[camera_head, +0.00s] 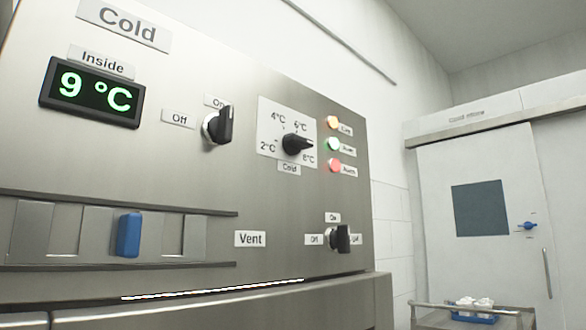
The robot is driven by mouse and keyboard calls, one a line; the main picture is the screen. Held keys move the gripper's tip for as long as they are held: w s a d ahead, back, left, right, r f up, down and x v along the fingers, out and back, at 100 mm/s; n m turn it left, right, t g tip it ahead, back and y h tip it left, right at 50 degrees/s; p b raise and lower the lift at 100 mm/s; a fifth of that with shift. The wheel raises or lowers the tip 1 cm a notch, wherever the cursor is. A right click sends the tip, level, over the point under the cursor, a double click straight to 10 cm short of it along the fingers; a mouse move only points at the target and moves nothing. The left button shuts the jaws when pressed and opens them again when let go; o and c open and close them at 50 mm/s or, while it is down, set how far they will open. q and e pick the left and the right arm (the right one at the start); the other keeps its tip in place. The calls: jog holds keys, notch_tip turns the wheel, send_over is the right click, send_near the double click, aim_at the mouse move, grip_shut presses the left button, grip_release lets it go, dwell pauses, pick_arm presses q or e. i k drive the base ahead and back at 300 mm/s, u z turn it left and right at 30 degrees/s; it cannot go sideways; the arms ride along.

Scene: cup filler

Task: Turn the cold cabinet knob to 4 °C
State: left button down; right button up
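The cold knob (297,144) is a black pointer knob on a white dial plate (270,108) on the steel cabinet front. Marks for 2, 4, 6 and 8 °C run around it, with a "Cold" label below. Its pointer sticks out to the right, between the 6 and 8 °C marks as far as I can tell. The green display (91,92) under the "Inside" label reads 9 °C. Neither of my grippers is in view.
A black On/Off switch (222,126) is left of the dial. A vent knob (340,238) is below it. Orange (333,122), green (334,144) and red (335,165) lamps are to its right. A blue slider (129,235) sits lower left. A door (480,260) and trolley (500,312) stand at right.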

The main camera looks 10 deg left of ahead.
aim_at(292, 144)
jog(key=u, duration=0.2)
jog(key=k, duration=0.4)
jog(key=z, duration=1.05)
jog(key=i, duration=0.65)
jog(key=u, duration=1.4)
